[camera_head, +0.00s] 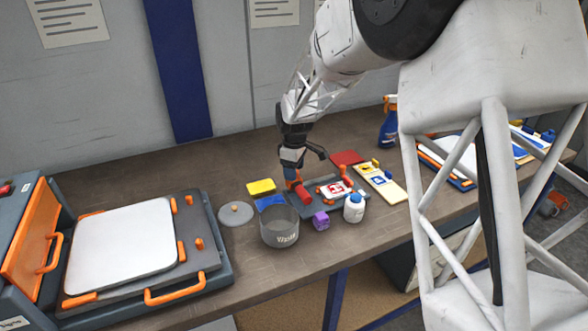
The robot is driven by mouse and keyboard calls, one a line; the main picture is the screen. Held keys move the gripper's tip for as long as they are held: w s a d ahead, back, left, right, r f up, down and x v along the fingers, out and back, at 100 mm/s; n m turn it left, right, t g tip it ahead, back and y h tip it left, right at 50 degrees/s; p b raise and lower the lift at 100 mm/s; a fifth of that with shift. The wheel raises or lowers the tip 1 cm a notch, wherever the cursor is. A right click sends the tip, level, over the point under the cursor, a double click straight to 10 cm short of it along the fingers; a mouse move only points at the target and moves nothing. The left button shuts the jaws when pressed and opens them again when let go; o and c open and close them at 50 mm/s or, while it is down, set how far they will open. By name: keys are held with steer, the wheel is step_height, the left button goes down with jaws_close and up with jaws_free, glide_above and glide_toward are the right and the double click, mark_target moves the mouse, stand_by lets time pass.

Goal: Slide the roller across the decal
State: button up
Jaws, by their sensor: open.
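A red roller (303,194) stands at the left end of a dark board in the middle of the bench. The decal (336,189), a small red and white sheet, lies on that board (318,208) just right of the roller. My gripper (304,168) hangs over the roller end of the board, pointing down. Its jaws are spread. A dark blue and orange part, perhaps the roller's handle, is between or just below them; I cannot tell if they touch it.
A grey container (280,228), purple block (321,220) and white bottle (354,208) stand along the front. Yellow (261,187) and blue (270,202) pads lie left, a red pad (347,158) behind. A blue spray bottle (388,125) stands at the back. A press (120,250) fills the left.

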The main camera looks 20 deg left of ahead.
jaws_close()
steer(key=w+d, duration=0.9)
steer(key=shift+w+d, duration=0.3)
steer(key=shift+w, duration=0.05)
steer(key=shift+c, duration=0.6)
jaws_free()
steer(key=shift+d, duration=0.1)
steer(key=shift+o, duration=0.6)
steer(key=shift+r, duration=0.15)
step_height(320, 180, up, 8)
steer(key=shift+f, duration=0.25)
steer(key=shift+r, duration=0.1)
